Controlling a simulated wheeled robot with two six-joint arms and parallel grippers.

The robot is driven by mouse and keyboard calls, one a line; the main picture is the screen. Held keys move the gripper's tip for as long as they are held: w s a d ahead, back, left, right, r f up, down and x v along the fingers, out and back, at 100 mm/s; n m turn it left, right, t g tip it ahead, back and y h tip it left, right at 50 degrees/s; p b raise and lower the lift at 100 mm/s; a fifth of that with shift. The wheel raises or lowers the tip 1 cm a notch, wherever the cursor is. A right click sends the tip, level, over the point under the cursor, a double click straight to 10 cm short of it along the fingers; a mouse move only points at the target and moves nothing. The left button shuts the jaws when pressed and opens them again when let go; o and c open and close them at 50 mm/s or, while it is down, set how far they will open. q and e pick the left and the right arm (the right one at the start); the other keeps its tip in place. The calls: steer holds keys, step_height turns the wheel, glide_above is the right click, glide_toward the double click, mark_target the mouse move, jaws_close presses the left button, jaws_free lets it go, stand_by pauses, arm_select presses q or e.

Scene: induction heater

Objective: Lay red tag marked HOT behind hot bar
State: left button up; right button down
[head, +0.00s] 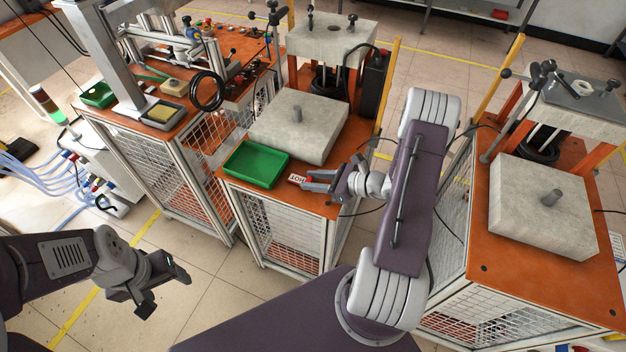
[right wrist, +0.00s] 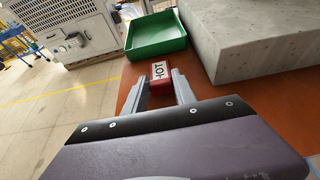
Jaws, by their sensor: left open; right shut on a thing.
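The red tag (right wrist: 178,82) has a white face reading HOT. In the head view its white label (head: 297,179) shows near the front edge of the middle orange table, just right of the green tray. My right gripper (head: 305,181) is shut on the tag, with a finger on each side in the right wrist view (right wrist: 162,84). A short grey upright bar (head: 297,115) stands on the pale block behind the tag. A similar bar (head: 551,198) stands on the right table's block. Neither bar visibly glows. My left gripper (head: 168,290) is open and empty over the floor at lower left.
The green tray (head: 247,178) sits close to the left of the tag. The pale block (head: 270,130) fills much of the middle table. A press with a black cable and a yellow post stands behind it. A narrow orange strip is bare along the table's front.

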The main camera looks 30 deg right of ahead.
steer(key=shift+f, duration=0.2)
steer(key=c, duration=1)
jaws_free()
steer(key=shift+r, duration=0.1)
